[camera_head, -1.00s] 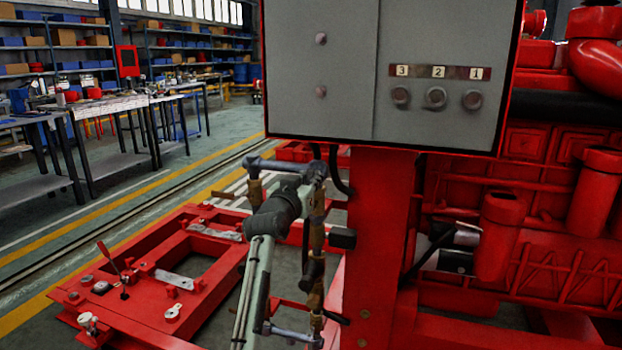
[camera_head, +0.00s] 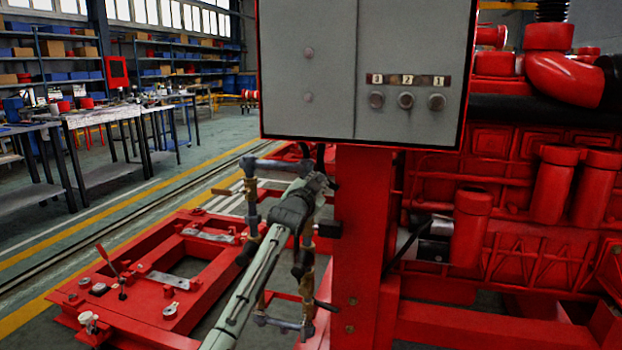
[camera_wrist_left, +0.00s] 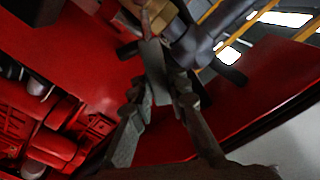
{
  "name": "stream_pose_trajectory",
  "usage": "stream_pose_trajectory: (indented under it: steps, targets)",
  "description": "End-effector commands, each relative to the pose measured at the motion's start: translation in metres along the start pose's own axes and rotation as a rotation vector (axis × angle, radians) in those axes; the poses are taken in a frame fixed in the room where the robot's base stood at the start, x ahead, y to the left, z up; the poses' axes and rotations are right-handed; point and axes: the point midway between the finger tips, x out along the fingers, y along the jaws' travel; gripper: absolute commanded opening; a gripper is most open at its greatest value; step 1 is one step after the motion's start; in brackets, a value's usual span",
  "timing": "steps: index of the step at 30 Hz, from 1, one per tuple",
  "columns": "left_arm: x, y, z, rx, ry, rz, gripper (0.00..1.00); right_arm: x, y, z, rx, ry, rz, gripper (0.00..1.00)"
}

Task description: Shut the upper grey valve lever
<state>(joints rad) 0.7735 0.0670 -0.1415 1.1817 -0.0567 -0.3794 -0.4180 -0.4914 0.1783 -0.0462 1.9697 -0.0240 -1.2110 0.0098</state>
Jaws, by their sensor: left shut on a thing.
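My left gripper (camera_head: 320,184) is at the upper part of the pipework, just below the grey control cabinet and left of the red post. In the left wrist view its two fingers (camera_wrist_left: 163,82) close on a narrow grey lever (camera_wrist_left: 153,62), taken to be the upper valve lever. The lever lies between the fingertips, close to a brass and grey pipe fitting (camera_wrist_left: 190,40). In the head view the gripper and forearm hide most of the lever and its valve. My right gripper is not in view.
The control cabinet (camera_head: 405,55) overhangs close above the gripper. The red post (camera_head: 360,240) stands close to its right. Grey and brass pipework (camera_head: 251,205) runs beside and below my forearm. A red base frame (camera_head: 150,300) lies at the lower left, with open floor beyond.

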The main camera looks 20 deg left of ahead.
Motion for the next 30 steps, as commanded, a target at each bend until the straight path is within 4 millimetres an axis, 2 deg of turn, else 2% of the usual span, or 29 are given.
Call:
stream_pose_trajectory:
  steps: [12,21,30]
  targets:
    - [0.000,0.031,0.006,0.401,0.002,-0.001,0.00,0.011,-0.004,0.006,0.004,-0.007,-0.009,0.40]
    - [0.001,0.050,0.016,0.663,0.003,-0.002,0.00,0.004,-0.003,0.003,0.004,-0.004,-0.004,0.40]
    - [0.001,0.059,0.026,0.842,0.002,-0.003,0.00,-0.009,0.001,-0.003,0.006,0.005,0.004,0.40]
